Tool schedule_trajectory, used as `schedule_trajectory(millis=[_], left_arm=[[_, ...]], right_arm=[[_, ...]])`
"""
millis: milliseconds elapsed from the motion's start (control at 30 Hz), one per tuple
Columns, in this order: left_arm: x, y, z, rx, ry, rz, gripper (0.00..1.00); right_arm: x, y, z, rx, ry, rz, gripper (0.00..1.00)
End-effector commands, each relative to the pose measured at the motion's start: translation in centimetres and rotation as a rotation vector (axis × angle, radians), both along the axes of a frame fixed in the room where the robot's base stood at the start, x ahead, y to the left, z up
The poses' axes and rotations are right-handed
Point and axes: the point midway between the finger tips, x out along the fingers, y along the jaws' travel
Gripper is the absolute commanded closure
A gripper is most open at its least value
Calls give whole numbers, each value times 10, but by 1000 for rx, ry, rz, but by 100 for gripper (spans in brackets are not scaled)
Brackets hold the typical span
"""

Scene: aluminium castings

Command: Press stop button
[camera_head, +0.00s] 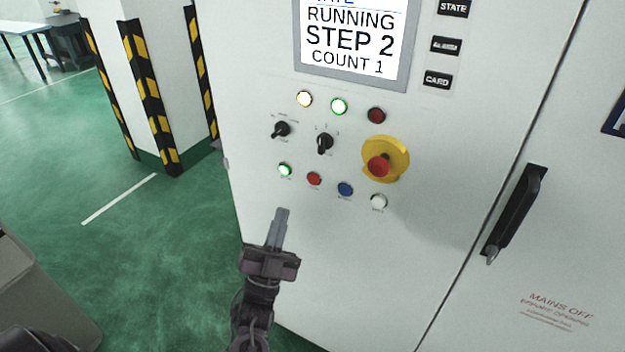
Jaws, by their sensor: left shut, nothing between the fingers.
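The white control cabinet (330,240) fills the middle and right of the view. In the lower row on its face are a lit green button (285,170), a red button (314,178), a blue button (345,189) and a white button (378,201). The small labels are too blurred to read. A red mushroom button (379,166) on a yellow plate (398,150) sits to the upper right of the red button. My left gripper (281,212) is shut and empty, below the green and red buttons and apart from them. My right gripper is not in view.
The screen (352,38) reads RUNNING, STEP 2, COUNT 1. Three lamps and two black selector switches (325,143) sit above the button row. A black door handle (517,212) sticks out at right. Striped pillars (150,90) and open green floor (140,235) lie left.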

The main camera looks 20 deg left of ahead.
Motion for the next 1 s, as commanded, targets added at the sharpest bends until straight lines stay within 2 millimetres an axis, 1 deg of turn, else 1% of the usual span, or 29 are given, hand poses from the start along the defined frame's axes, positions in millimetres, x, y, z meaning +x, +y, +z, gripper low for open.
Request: schedule_trajectory(millis=[233, 367, 467, 800, 1000], left_arm=[[1, 0, -1, 0, 1, 0, 100], [8, 0, -2, -1, 1, 0, 100], [18, -1, -2, -2, 0, 0, 100], [66, -5, -3, -2, 0, 1, 100], [83, -6, -2, -1, 2, 1, 100]], right_arm=[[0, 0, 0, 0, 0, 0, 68], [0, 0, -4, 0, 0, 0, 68], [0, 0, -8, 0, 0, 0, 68], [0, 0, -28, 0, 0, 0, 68], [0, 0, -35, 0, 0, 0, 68]])
